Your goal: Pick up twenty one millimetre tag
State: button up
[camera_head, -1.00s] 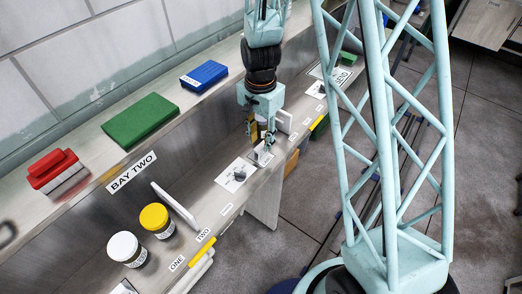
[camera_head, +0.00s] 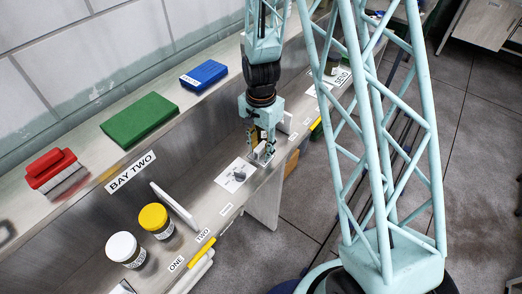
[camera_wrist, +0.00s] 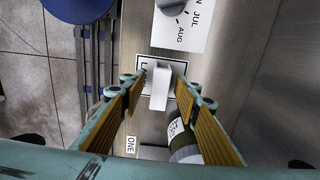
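My gripper (camera_head: 262,153) is low over the lower shelf of the bench in the head view. In the wrist view my gripper (camera_wrist: 158,100) is open, with one tan-padded finger on each side of a small white upright piece (camera_wrist: 159,90). This piece stands on a dark-bordered label and may be the tag; no size can be read on it. A gap shows between it and each finger. In the head view the fingers mostly hide it.
A dial card (camera_head: 236,175) with month names lies close beside my gripper. A white-lidded jar (camera_head: 125,250) and a yellow-lidded jar (camera_head: 157,221) stand nearer the front. A red brush (camera_head: 56,174), green box (camera_head: 140,121) and blue box (camera_head: 204,75) rest on the upper ledge.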

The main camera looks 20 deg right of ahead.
aim_at(262, 146)
dwell(0.3)
jog(key=c, duration=0.8)
jog(key=shift+c, duration=0.2)
jog(key=shift+r, duration=0.15)
jog(key=shift+r, duration=1.5)
jog(key=shift+s+d+r, duration=0.1)
jog(key=shift+s+r, duration=0.05)
jog(key=shift+r, duration=0.05)
jog(key=s+d+r, duration=0.1)
jog(key=s+d, duration=0.8)
jog(key=s, duration=0.3)
jog(key=shift+s+d+r, duration=0.2)
jog(key=shift+s+d, duration=0.05)
